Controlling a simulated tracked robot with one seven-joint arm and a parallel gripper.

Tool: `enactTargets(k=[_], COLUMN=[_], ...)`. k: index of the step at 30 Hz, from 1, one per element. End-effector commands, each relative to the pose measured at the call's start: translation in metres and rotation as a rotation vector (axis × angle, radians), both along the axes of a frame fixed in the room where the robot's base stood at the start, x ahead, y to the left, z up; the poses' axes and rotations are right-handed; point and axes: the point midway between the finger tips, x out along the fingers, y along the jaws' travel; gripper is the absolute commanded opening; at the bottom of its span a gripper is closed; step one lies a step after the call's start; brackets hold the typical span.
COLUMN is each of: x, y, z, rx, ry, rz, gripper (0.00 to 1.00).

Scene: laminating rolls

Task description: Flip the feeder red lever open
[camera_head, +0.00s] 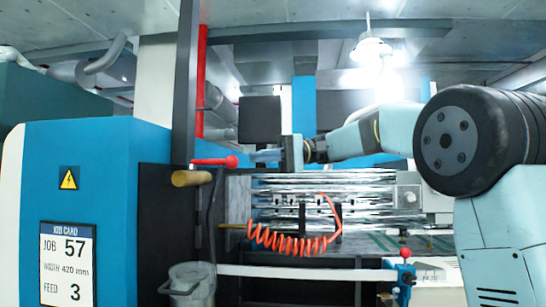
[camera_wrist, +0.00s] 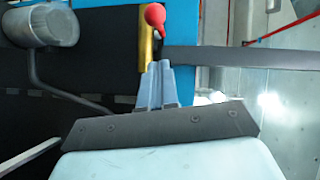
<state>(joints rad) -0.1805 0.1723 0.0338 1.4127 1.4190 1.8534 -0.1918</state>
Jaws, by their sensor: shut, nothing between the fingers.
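The red lever (camera_head: 213,161) with a round red knob sticks out to the right from a dark post on the blue machine in the head view. Its red knob (camera_wrist: 155,16) shows at the top of the wrist view, just beyond my fingertips. My gripper (camera_head: 253,156) points left, level with the knob and close to its right side. In the wrist view my gripper (camera_wrist: 158,66) is shut, with nothing between its fingers. I cannot tell whether the fingertips touch the knob. Most of the lever's shaft is hidden behind the knob in the wrist view.
A brass-coloured roller end (camera_head: 192,178) lies just below the lever. A dark upright post (camera_head: 185,80) stands behind it. A coiled orange hose (camera_head: 290,242) hangs below my gripper. A second red knob (camera_head: 405,252) tops a blue clamp. A metal bucket (camera_head: 192,283) hangs lower left.

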Motion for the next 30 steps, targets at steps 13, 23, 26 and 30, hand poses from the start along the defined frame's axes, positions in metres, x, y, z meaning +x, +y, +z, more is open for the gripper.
enactTargets(k=[13,23,26,30], x=[-0.042,-0.045,-0.045,-0.047], y=[0.022,0.023,0.032,0.024], z=[-0.009,-0.010,-0.010,-0.009], rx=[0.000,0.000,0.000,0.000], ry=[0.000,0.000,0.001,-0.001], rz=[0.001,0.000,0.002,-0.012], gripper=[0.00,0.00,0.00,0.00])
